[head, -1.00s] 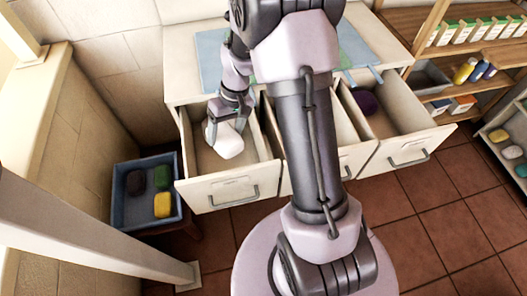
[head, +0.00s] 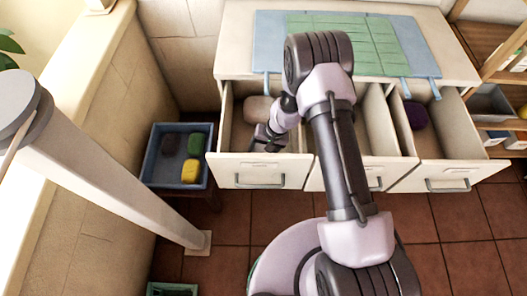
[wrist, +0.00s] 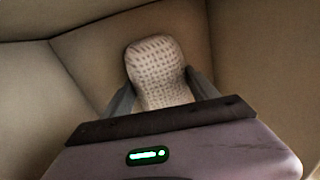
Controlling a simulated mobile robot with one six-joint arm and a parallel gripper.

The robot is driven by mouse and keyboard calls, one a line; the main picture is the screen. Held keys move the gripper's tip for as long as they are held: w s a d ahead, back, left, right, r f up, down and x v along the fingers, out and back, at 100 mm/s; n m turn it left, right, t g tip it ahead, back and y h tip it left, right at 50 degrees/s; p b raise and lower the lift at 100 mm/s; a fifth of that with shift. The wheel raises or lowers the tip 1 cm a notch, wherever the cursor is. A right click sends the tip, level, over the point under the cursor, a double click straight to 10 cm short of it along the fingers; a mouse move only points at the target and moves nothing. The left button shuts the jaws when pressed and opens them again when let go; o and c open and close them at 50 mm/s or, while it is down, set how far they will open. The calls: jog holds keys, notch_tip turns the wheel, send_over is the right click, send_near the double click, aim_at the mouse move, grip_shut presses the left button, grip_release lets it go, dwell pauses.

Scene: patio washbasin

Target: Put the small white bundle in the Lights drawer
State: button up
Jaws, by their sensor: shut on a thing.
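The small white bundle (head: 258,109) is inside the open left drawer (head: 258,168), towards its back. In the wrist view the bundle (wrist: 157,72) is pale and knobbly, between my two fingers, with drawer walls around it. My gripper (head: 266,128) is shut on it and reaches down into the drawer. It also shows in the wrist view (wrist: 162,92). I cannot tell whether the bundle touches the drawer floor. The drawer label is too small to read, so I cannot tell which drawer is Lights.
The middle drawer (head: 378,150) is open, partly hidden by my arm. The open right drawer (head: 447,165) holds a purple bundle (head: 415,115). A blue bin (head: 152,160) with dark, green and yellow bundles stands at left. Blue and green mats (head: 385,45) lie on the countertop.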

jog(key=shift+f, duration=0.85)
jog(key=shift+f+b, duration=0.2)
jog(key=shift+b, duration=0.1)
jog(key=o, duration=1.4)
jog(key=shift+r, duration=0.15)
